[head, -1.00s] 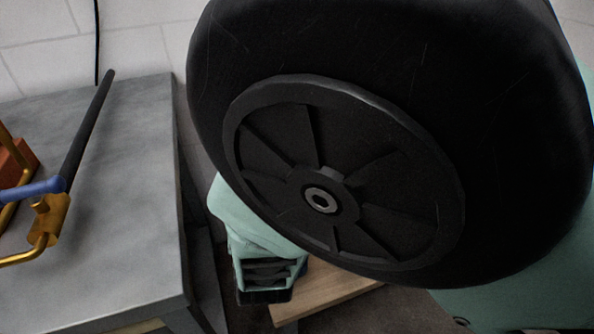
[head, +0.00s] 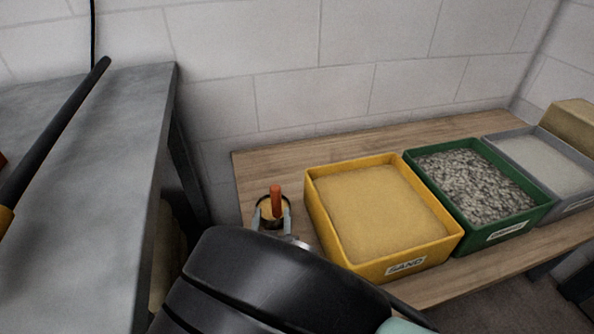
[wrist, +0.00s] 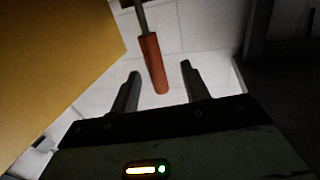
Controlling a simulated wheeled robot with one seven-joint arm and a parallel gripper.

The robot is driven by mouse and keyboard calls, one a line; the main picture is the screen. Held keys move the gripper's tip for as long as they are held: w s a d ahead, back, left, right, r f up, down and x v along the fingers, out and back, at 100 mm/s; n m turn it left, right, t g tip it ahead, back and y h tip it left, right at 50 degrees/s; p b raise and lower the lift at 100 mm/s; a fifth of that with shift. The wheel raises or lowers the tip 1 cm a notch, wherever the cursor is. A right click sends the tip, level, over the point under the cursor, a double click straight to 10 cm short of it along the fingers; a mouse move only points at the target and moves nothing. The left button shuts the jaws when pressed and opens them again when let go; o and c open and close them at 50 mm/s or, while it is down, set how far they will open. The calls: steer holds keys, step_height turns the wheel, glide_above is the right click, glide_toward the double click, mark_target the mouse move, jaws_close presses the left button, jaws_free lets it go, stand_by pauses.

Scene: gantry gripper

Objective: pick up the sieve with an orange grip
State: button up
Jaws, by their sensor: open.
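The sieve's orange grip (head: 276,201) stands up at the left end of the wooden bench, with a round dark rim (head: 262,222) around its base. My gripper (head: 272,218) is open, with its fingers on either side of the grip in the head view. In the wrist view the orange grip (wrist: 153,64) hangs from a grey rod, and its end lies between and just beyond the open fingertips of my gripper (wrist: 160,82). I cannot tell whether the fingers touch it. My black arm hides part of the bench front.
A yellow sand bin (head: 450,243) stands just right of the sieve. A green gravel bin (head: 540,208) and a grey bin (head: 580,202) stand farther right on the wooden bench (head: 345,143). A grey table (head: 130,110) is at the left, across a gap.

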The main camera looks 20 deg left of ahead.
mark_target(276, 194)
steer(key=x, duration=0.7)
steer(key=shift+w+d+r, duration=0.1)
steer(key=shift+d+r, duration=0.15)
steer(key=shift+d, duration=0.1)
steer(key=c, duration=1)
